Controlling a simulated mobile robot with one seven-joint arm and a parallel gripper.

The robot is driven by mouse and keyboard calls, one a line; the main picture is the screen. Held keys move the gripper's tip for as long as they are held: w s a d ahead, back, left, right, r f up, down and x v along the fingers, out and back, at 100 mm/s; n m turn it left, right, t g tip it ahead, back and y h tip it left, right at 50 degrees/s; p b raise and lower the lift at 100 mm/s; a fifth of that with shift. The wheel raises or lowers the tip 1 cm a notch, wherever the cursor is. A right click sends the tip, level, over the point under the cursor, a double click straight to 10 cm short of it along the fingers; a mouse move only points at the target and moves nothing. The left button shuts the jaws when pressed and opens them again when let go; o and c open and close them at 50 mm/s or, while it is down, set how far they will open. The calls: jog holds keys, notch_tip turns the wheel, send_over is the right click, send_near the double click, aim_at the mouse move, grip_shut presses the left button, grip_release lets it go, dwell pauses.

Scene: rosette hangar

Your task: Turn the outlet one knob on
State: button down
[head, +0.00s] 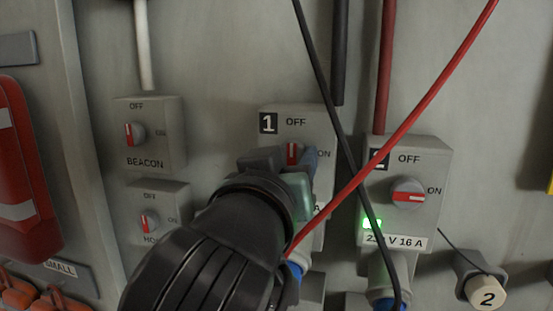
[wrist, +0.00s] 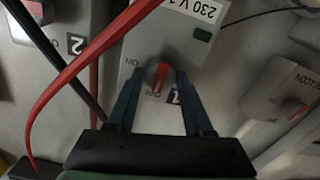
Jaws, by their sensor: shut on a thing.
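The outlet one box (head: 310,115) is grey, with a black "1" plate, OFF above the knob and ON to its right. Its knob (head: 292,153) has a red pointer that stands upright toward OFF. In the wrist view the same knob (wrist: 160,76) shows between the two blue fingers, its red stripe toward the OFF print. My gripper (wrist: 158,80) is shut on the knob, one finger at each side. In the head view my gripper (head: 293,160) hides the lower part of the box. The small lamp (wrist: 203,34) on this box looks dark.
Outlet two (head: 440,155) stands to the right, its knob (head: 408,192) toward ON and its green lamp (head: 371,224) lit. A red cable (head: 400,130) and a black cable (head: 322,72) cross in front, close to my gripper. The beacon switch (head: 135,134) is at left.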

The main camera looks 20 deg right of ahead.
jog(key=shift+f+m+b, duration=0.1)
jog(key=shift+m+b, duration=0.3)
jog(key=shift+b, duration=0.05)
jog(key=m+b, duration=0.2)
jog(key=m, duration=0.1)
jog(key=shift+f, duration=0.1)
jog(key=m+b, duration=0.3)
jog(key=m, duration=0.2)
jog(key=shift+d+b, duration=0.1)
jog(key=shift+b, duration=0.2)
jog(key=m+b, duration=0.2)
jog(key=m, duration=0.2)
jog(key=shift+m, duration=0.4)
jog(key=m+b, duration=0.1)
jog(key=m, duration=0.3)
jog(key=shift+b, duration=0.3)
jog(key=shift+m, duration=0.3)
jog(key=shift+c, duration=1.5)
grip_release()
